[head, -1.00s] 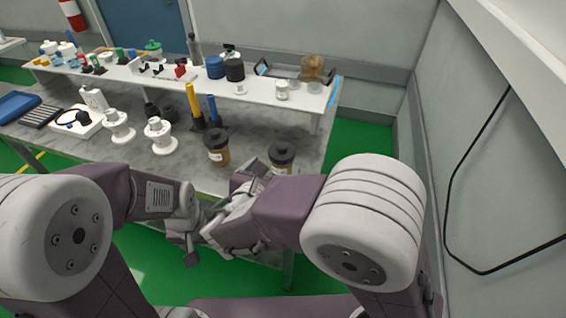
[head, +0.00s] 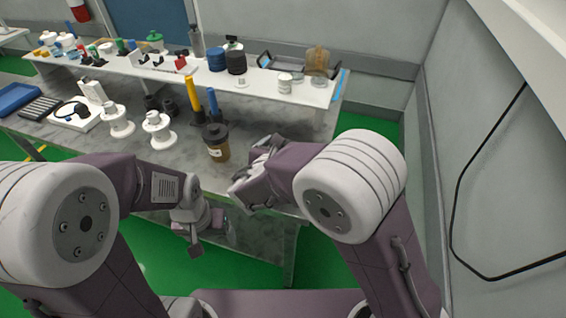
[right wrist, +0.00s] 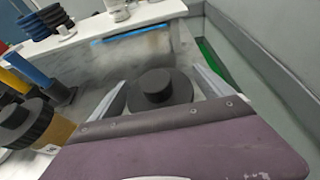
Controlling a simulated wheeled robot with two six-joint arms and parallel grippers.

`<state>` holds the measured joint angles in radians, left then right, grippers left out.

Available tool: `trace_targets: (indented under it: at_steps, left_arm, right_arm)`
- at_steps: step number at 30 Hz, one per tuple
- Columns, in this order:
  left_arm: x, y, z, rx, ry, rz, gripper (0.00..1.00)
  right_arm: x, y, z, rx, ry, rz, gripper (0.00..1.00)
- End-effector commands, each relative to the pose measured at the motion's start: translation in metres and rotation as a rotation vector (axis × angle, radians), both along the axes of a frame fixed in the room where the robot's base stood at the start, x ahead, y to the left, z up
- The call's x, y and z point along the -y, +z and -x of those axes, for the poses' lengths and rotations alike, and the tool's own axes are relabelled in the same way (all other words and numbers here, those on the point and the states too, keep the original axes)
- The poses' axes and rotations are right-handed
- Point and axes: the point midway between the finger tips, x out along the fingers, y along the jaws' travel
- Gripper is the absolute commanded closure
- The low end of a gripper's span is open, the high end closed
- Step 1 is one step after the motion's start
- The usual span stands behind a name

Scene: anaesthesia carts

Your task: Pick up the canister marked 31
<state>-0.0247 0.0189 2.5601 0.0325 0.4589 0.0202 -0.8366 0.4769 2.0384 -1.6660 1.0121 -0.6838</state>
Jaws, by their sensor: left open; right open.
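Two brown canisters with black lids stand on the grey marble bench. The left one (head: 216,142) shows clearly in the head view, with a pale label too small to read. The other canister (right wrist: 158,88) shows only as a black lid in the right wrist view, between the fingers of my open right gripper (right wrist: 160,95); its label is hidden. In the head view my right gripper (head: 262,158) covers that canister. I cannot tell which canister is marked 31. My left gripper (head: 192,240) is open and empty, low in front of the bench edge.
A yellow post (head: 193,100) and a blue post (head: 212,104) stand behind the left canister. White spool-like pieces (head: 158,130) stand to the left. A raised white shelf (head: 130,73) with bottles and jars runs along the back. A wall is at the right.

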Motion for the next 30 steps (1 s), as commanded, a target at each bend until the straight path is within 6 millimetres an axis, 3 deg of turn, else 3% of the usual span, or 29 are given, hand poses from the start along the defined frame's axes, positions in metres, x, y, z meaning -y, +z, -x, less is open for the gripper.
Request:
trace_targets:
  at_steps: [7,8,15,23,30]
  left_arm:
    - [0.0,0.0,0.0,0.0,0.0,0.0,0.21]
    - [0.0,0.0,0.0,0.0,0.0,0.0,0.21]
    - [0.0,0.0,0.0,0.0,0.0,0.0,0.21]
    - [0.0,0.002,0.0,0.0,0.0,0.0,0.21]
    - [0.0,0.02,0.0,0.0,0.0,0.0,0.21]
  right_arm:
    - [0.001,-0.001,-0.004,-0.001,0.001,-0.001,0.09]
    - [0.001,-0.001,-0.004,-0.001,0.001,-0.001,0.15]
    - [0.001,-0.001,-0.003,-0.001,0.001,-0.001,0.81]
    - [0.001,0.005,-0.004,0.002,0.001,-0.002,0.82]
    - [0.001,0.062,-0.004,0.005,0.0,-0.006,0.82]
